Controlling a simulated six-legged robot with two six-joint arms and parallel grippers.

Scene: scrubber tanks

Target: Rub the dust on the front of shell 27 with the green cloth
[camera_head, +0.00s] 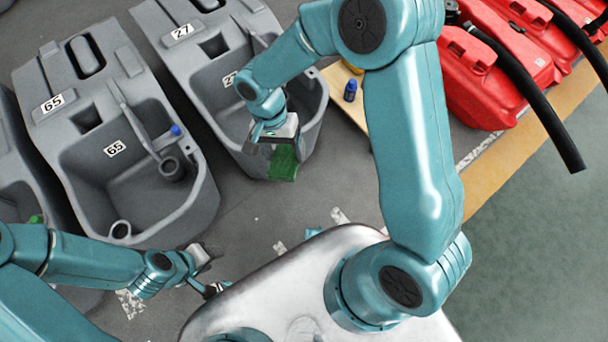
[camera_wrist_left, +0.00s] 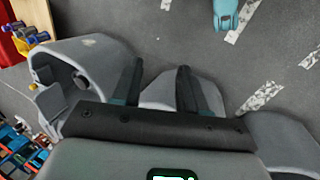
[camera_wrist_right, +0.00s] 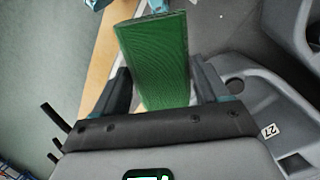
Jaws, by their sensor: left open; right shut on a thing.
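Shell 27 (camera_head: 190,62) is a grey open-fronted tank in the upper middle of the head view, with "27" labels on its top and inside. It also shows at the right of the right wrist view (camera_wrist_right: 243,108). My right gripper (camera_head: 282,146) is shut on the green cloth (camera_head: 284,164). The cloth hangs at the rounded front of shell 27; I cannot tell whether it touches. In the right wrist view the cloth (camera_wrist_right: 155,58) stands out between the fingers. I cannot make out the dust. My left gripper (camera_head: 213,273) is open and empty, low over the floor.
Shell 65 (camera_head: 50,122) stands left of shell 27, with a blue-capped part inside. A blue bottle (camera_head: 350,91) stands on a wooden board (camera_head: 340,77) right of shell 27. Red tanks (camera_head: 490,85) and black hoses (camera_head: 530,95) lie further right. The lower-right floor is clear.

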